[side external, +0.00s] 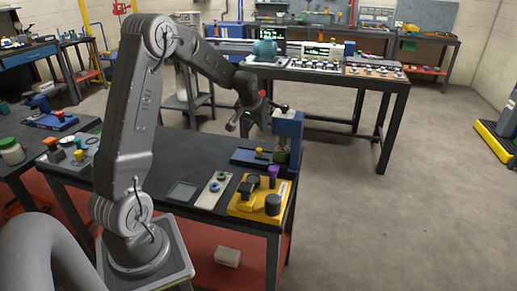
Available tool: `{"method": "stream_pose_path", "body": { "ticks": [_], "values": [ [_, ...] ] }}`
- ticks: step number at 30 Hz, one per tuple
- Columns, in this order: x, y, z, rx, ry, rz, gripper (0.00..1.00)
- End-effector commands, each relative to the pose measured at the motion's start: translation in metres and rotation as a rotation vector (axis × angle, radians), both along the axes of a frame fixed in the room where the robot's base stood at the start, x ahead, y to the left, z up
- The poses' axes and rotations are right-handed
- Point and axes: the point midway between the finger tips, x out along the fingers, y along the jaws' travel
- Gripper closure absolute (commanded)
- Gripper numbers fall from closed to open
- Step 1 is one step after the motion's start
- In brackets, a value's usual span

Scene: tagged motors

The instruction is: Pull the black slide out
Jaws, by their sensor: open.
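My gripper (258,113) is at the end of my raised arm, above the workbench and just left of the top of a blue upright fixture (288,124). Its jaws are open and I see nothing held between them. They are small here, and I cannot tell whether they touch the fixture. A yellow block fixture (243,208) with black parts (272,205) on top sits at the bench's front right corner. I cannot make out for certain which dark part is the black slide.
The dark workbench (150,170) also carries a light plate with round knobs (214,190), a dark square pad (182,192) and a blue base (250,157) beside the upright. A second table (340,83) with devices stands behind.

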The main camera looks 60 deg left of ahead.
Motion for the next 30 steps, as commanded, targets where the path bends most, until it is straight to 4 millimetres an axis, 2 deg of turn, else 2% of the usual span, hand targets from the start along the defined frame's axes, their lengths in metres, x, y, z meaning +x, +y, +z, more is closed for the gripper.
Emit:
{"method": "stream_pose_path", "body": {
  "ticks": [3, 8, 21, 25, 30],
  "values": [
    [0.001, 0.015, -0.012, -0.001, 0.003, 0.020, 0.48],
    [0.004, 0.020, -0.025, -0.003, 0.006, 0.023, 0.48],
    [0.029, 0.040, -0.104, -0.005, 0.005, 0.023, 0.48],
    [0.034, 0.045, -0.123, -0.004, 0.003, 0.022, 0.48],
    [0.039, 0.049, -0.136, -0.003, 0.003, 0.021, 0.48]
  ]
}}
